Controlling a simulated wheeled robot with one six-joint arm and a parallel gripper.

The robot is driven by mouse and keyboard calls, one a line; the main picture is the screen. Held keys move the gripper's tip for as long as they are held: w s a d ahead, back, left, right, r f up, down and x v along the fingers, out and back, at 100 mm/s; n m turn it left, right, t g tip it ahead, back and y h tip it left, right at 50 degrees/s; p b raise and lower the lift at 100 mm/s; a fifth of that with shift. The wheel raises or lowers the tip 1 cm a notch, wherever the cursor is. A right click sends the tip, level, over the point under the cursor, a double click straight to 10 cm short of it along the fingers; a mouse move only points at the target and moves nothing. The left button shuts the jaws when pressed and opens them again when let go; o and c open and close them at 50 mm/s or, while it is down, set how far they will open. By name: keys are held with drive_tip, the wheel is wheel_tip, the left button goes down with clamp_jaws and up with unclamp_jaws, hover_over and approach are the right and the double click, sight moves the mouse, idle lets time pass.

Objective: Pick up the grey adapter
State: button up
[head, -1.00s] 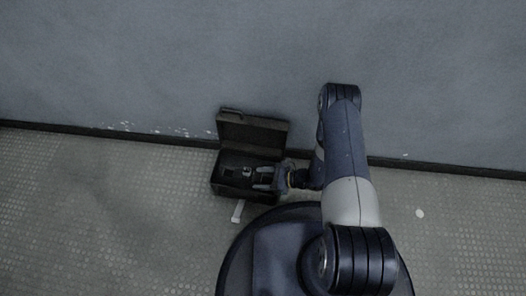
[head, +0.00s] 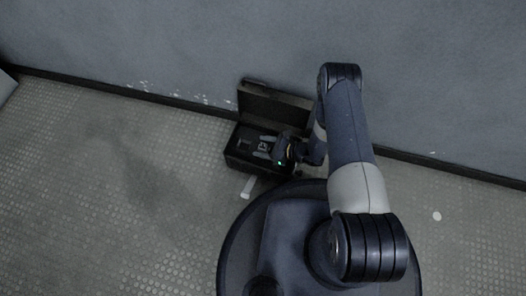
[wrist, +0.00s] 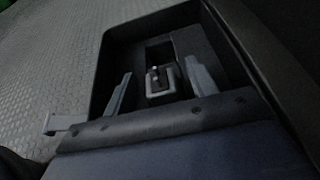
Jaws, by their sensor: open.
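The grey adapter (wrist: 160,80) sits inside an open black case, in a recess of the dark insert. In the head view the adapter (head: 263,147) is small, between the fingers of my gripper (head: 263,146). In the wrist view my gripper (wrist: 160,90) is open, with one pale finger on each side of the adapter and a gap to both. I cannot tell how far above the adapter the fingertips are. The case (head: 240,157) stands on the floor with its lid (head: 275,103) raised on the wall side.
A pale strip-like piece (head: 247,187) lies on the floor by the case's near side; it also shows in the wrist view (wrist: 62,123). A dark empty recess (wrist: 160,50) is beside the adapter. The wall (head: 180,50) stands behind the case. The floor to the left is clear.

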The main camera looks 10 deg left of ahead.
drive_tip(key=shift+x, duration=1.15)
drive_tip(key=shift+c, duration=0.5)
drive_tip(key=c, duration=1)
wheel_tip(320, 180, up, 10)
drive_tip(key=p, duration=0.4)
drive_tip(key=shift+s+a, duration=0.1)
